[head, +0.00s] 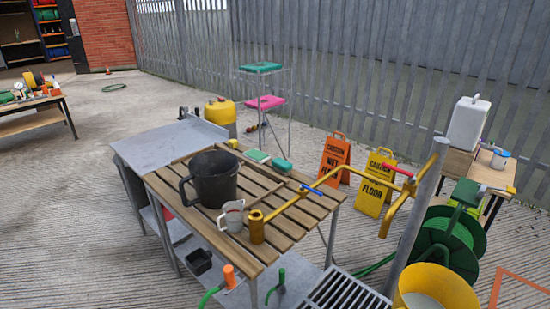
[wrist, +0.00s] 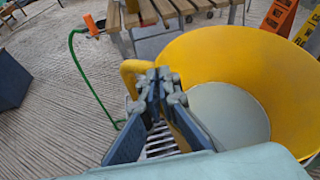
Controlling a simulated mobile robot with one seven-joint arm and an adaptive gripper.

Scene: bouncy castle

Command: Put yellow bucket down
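The yellow bucket (wrist: 240,50) fills the right of the wrist view, upright or nearly so, with a pale grey-green surface inside. It also shows at the lower right of the head view (head: 440,284), cut off by the frame edge. My gripper (wrist: 166,86) is at the bucket's left side, with its fingers closed in at the yellow side handle (wrist: 132,72). It appears shut on this handle; the exact contact is partly hidden behind the fingers. My gripper does not show in the head view. The bucket's underside is hidden.
A slatted wooden table (head: 285,212) holds a black bucket (head: 213,178), a white jug (head: 232,214) and yellow pipework. A metal drain grate (head: 345,292) lies left of the yellow bucket. A green hose reel (head: 447,240) stands behind it. Concrete at left is open.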

